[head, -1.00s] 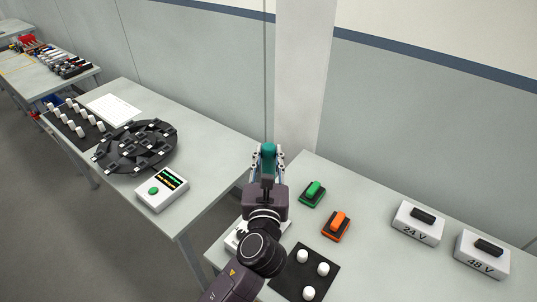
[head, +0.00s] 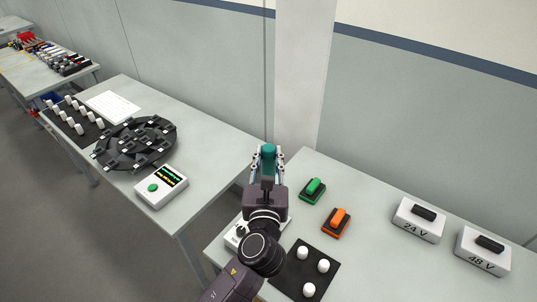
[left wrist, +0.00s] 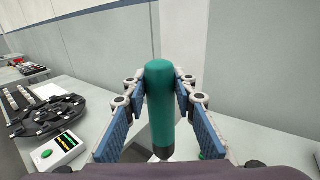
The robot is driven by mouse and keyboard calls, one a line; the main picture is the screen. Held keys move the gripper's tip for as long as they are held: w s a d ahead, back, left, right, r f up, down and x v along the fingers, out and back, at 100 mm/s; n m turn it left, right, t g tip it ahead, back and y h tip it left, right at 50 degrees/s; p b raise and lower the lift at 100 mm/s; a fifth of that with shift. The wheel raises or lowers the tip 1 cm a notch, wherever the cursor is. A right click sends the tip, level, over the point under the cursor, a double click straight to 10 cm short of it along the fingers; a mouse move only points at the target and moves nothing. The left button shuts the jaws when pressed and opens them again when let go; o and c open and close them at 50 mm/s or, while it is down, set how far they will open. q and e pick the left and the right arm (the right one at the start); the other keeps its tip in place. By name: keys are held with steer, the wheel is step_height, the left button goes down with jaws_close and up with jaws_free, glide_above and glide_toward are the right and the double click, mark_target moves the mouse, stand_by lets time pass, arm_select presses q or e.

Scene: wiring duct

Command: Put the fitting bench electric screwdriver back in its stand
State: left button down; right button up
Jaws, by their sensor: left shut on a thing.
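My left gripper (head: 268,167) is shut on a teal, round-ended cylinder, the electric screwdriver (head: 268,150). In the left wrist view the screwdriver (left wrist: 160,105) stands about upright between the two blue-padded fingers, its lower end dark. A white device (head: 234,238) on this bench is mostly hidden under my wrist. My right gripper is not in view.
On this bench are a green block (head: 313,189) and an orange block (head: 338,218) on black bases, a black mat (head: 300,275) with white knobs, and the 24 V (head: 417,226) and 48 V (head: 482,255) boxes. The left bench holds a black round tray (head: 135,146) and a meter (head: 161,187).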

arm_select(q)
steer(key=shift+f+b, duration=3.45)
steer(key=shift+f, duration=1.45)
steer(key=c, duration=1.5)
jaws_free()
steer(key=shift+f, duration=0.1)
steer(key=s, duration=1.2)
steer(key=shift+a, duration=0.2)
